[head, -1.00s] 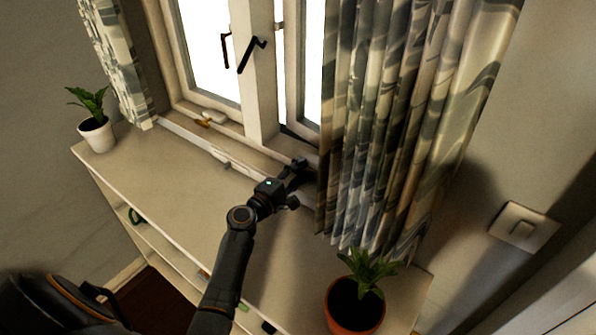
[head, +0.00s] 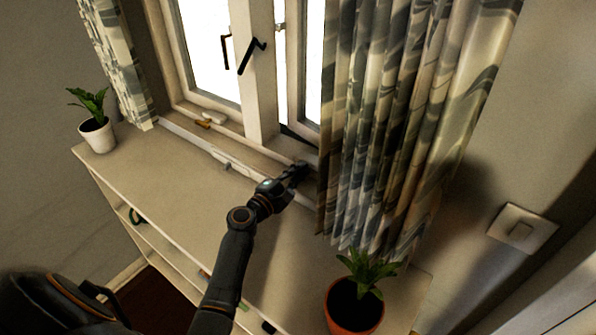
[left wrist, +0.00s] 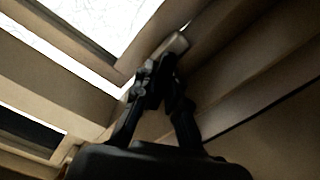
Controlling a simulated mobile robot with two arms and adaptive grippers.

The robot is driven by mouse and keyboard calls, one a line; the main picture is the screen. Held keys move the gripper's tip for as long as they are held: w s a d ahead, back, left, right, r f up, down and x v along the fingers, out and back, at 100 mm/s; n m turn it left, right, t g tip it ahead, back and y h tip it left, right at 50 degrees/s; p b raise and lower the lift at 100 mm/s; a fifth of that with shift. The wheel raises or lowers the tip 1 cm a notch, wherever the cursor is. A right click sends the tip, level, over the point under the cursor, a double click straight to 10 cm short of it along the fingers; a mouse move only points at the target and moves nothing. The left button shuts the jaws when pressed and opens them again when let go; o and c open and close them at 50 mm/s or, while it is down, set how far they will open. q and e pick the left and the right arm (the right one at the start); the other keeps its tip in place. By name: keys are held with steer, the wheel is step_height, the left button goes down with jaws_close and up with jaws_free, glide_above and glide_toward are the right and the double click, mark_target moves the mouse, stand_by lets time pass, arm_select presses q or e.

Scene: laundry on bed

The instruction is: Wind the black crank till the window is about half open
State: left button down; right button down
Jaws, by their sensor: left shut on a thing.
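The window's right sash (head: 297,95) stands ajar, with a bright strip between it and the white centre post (head: 258,70). My left gripper (head: 299,169) is at the sill below this sash, beside the curtain. In the left wrist view the gripper (left wrist: 157,82) is shut on a small dark part, which appears to be the black crank (left wrist: 150,75). The fingers hide most of the crank, and its shape is hard to make out. A pale rounded piece (left wrist: 174,46) lies just beyond the fingertips. My right gripper is not in view.
A patterned curtain (head: 400,110) hangs close to the right of my left gripper. A potted plant in a terracotta pot (head: 355,305) stands on the cabinet top (head: 180,190) at front right. Another plant in a white pot (head: 97,135) is at far left. The middle of the top is clear.

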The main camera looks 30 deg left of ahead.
arm_select(q)
steer(key=n+p, duration=0.2)
steer(key=n, duration=0.4)
steer(key=n+p, duration=0.1)
steer(key=n, duration=0.2)
steer(key=shift+n, duration=0.4)
steer(key=shift+n+p, duration=0.8)
steer(key=shift+n, duration=0.7)
steer(key=shift+f, duration=0.1)
steer(key=c, duration=1.4)
jaws_free()
steer(key=shift+o, duration=0.2)
steer(key=shift+s, duration=0.1)
